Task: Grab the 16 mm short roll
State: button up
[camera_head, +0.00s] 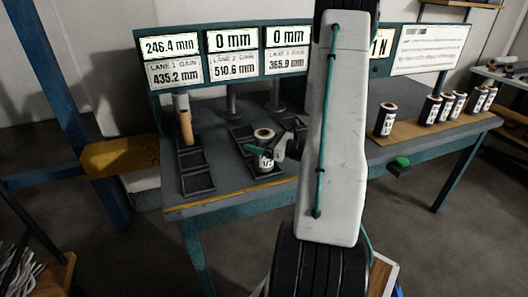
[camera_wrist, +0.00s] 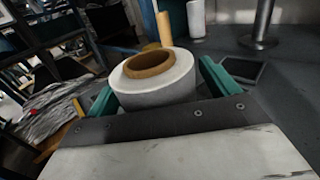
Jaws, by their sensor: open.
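A pale roll with a brown core and a dark-marked label (camera_head: 265,160) stands upright at the front of the middle tray lane; the label is too small to read surely. My gripper (camera_head: 268,148) is at this roll, with its teal fingers open. In the wrist view the roll (camera_wrist: 155,87) sits between the open fingers (camera_wrist: 158,80), one on each side. I cannot tell whether either finger touches it. Several labelled rolls stand on a brown board at the right, one of them apart from the others (camera_head: 386,120). I cannot tell which is the 16 mm short one.
A left black tray (camera_head: 198,183) has a tall brown tube (camera_head: 186,127) at its back. Display panels (camera_head: 231,53) stand along the rear of the table (camera_head: 225,205). A green button (camera_head: 402,161) is at the front edge. My arm hides part of the table.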

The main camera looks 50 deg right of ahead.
jog(key=shift+a, duration=0.1)
jog(key=c, duration=1.2)
jog(key=shift+r, duration=0.1)
